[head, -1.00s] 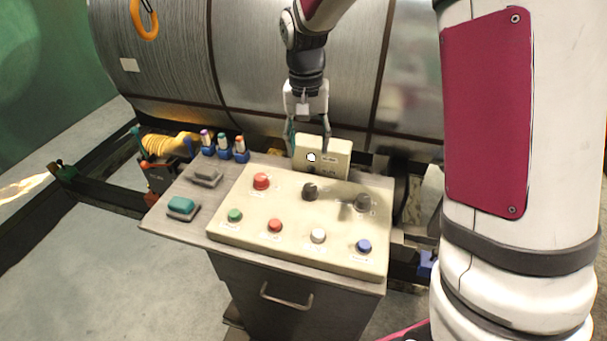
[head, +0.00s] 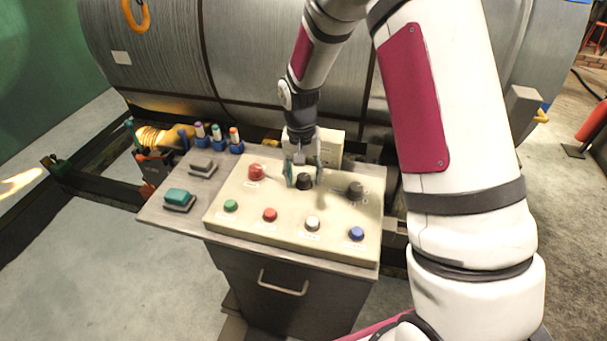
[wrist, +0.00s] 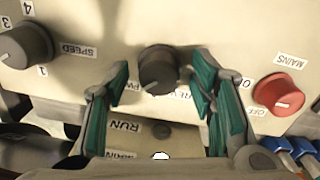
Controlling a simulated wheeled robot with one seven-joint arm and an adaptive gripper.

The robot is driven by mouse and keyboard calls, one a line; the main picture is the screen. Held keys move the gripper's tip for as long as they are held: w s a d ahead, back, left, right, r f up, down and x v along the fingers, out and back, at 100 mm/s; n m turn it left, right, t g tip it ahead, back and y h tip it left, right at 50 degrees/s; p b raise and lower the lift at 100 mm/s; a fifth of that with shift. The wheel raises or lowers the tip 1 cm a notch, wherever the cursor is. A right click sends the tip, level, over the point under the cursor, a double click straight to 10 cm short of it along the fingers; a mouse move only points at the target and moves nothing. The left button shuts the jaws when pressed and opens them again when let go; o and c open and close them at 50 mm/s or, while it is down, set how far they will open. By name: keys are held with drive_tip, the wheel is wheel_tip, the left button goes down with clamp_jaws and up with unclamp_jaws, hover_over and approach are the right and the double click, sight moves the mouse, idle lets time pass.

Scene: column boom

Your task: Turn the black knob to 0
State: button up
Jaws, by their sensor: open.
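The black knob (head: 304,181) stands near the back middle of the beige control panel (head: 285,237). In the wrist view the knob (wrist: 158,70) sits between the green-padded fingers of my gripper (wrist: 163,77), with a gap on each side. A pale pointer mark shows on its lower edge, slightly left of centre. Labels beside it are partly hidden by the fingers; one on the right reads REV. A 0 shows farther right, near the red MAINS knob. In the head view my gripper (head: 304,172) is open and points down around the black knob.
A dark grey SPEED knob (head: 355,190) and the red MAINS knob (head: 256,172) flank the black knob. Green, red, white and blue buttons line the front. A beige box (head: 329,148) stands behind. Blue-based bottles (head: 218,140) are at the back left.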

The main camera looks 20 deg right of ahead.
drive_tip(key=c, duration=1.2)
drive_tip(key=shift+n, duration=0.3)
drive_tip(key=n, duration=0.3)
drive_tip(key=shift+n, duration=2.6)
drive_tip(key=o, duration=1.2)
